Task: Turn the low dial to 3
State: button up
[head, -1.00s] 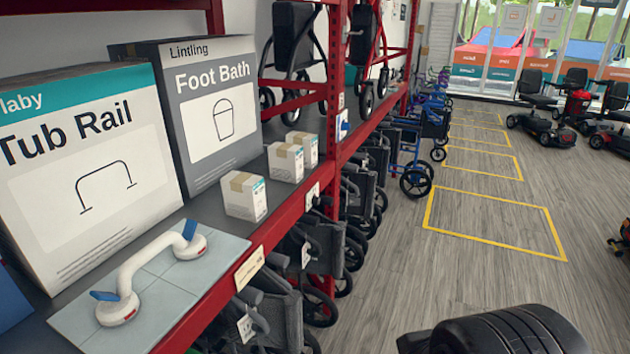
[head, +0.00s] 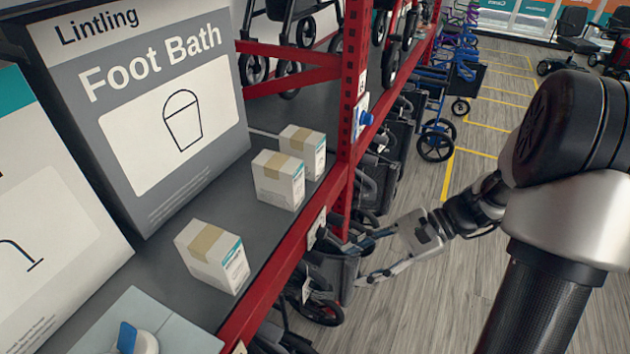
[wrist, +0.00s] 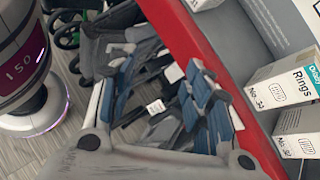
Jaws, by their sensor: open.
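A small blue knob (head: 366,118) sits on a white plate (head: 359,104) fixed to the red upright post of the shelving in the head view. It is seen from the side, so its number marks and setting cannot be read. My gripper (head: 364,258) is open and empty, below the knob, beside the front of the shelf. It also shows in the wrist view (wrist: 165,90), with blue-padded fingers apart. No dial shows in the wrist view.
A red shelf edge (head: 285,245) runs along the shelf. Several small boxes (head: 212,256) and a Foot Bath box (head: 150,110) stand on it. Folded wheelchairs (head: 320,290) are below, close to my gripper. The aisle floor (head: 430,310) at right is open.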

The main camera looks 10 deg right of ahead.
jog(key=w+d+f+m+t+y+p, duration=0.2)
jog(key=w+d+f+m+t+y, duration=0.1)
jog(key=d+f+m+t, duration=0.3)
jog(key=m+t, duration=0.4)
jog(key=m, duration=0.2)
send_near(326, 235)
jog(key=b+x, duration=0.1)
jog(key=x, duration=0.7)
jog(key=shift+a+r, duration=0.15)
jog(key=shift+r, duration=0.05)
jog(key=shift+c, duration=0.2)
jog(key=c, duration=1)
jog(key=shift+b, duration=0.3)
